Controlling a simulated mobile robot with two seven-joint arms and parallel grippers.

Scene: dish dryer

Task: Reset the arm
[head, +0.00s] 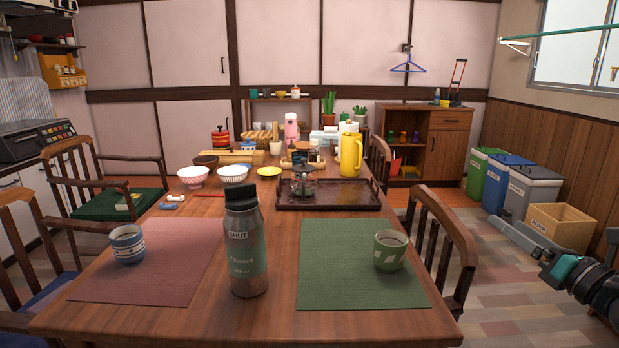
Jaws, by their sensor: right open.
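My right arm comes in at the lower right edge. Its gripper (505,226) is open and empty, and its grey fingers point left and away from me. It is to the right of the wooden table (270,317), beyond the chair on that side, and is clear of the tabletop. My left gripper and arm are not in view.
A steel bottle (247,262) stands at the table's front between two placemats. A striped cup (127,246) and a green cup (389,252) stand on them. A chair (446,240) and a wooden crate (560,225) are near my right gripper.

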